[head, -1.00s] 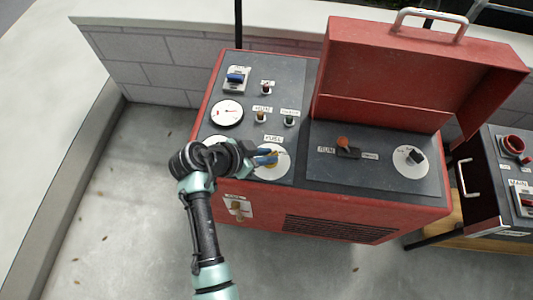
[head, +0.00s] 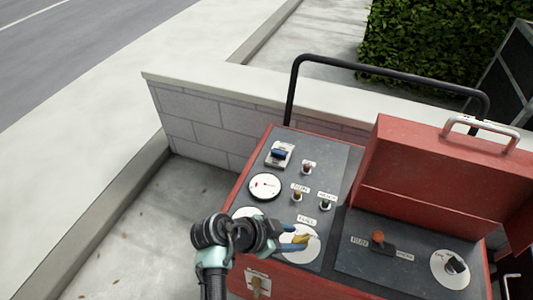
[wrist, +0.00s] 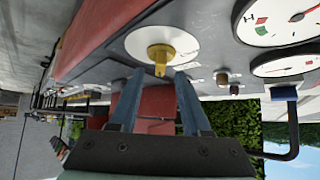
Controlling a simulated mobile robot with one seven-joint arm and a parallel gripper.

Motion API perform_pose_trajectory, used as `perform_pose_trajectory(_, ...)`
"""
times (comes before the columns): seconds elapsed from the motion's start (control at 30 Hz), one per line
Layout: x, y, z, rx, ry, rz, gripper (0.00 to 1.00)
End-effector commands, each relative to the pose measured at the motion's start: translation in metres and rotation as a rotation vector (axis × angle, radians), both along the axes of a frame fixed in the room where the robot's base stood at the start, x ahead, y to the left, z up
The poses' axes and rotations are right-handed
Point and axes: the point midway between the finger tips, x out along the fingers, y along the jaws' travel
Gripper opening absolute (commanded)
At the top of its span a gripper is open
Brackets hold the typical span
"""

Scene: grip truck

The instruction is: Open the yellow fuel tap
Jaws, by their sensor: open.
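The yellow fuel tap (wrist: 161,53) stands on a round white plate (wrist: 139,37) in the wrist view. It also shows in the head view (head: 307,237), on the white plate (head: 304,256) under the FUEL label (head: 307,220), partly covered by my fingers. My gripper (wrist: 160,74) is open. Its two blue fingers reach toward the tap, with the tap's handle between and just beyond their tips in the wrist view. I cannot tell whether either finger touches it. In the head view my gripper (head: 301,238) is over the plate, coming in from the left.
The grey panel of the red machine carries a blue switch (head: 279,154), a round gauge (head: 264,187) and small knobs near the tap. An orange-topped lever (head: 377,237) and a raised red lid (head: 425,185) are to the right. A black rail (head: 390,72) runs behind.

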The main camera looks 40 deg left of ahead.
Motion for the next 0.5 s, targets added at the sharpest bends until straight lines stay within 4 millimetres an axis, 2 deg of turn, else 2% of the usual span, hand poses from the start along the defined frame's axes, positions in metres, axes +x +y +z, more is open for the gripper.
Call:
perform_pose_trajectory(0.1,-0.017,0.011,0.022,0.002,-0.002,0.006,0.47)
perform_pose_trajectory(0.3,-0.044,0.026,0.052,0.002,-0.001,0.005,0.47)
perform_pose_trajectory(0.5,-0.061,0.036,0.07,0.002,0.0,0.003,0.47)
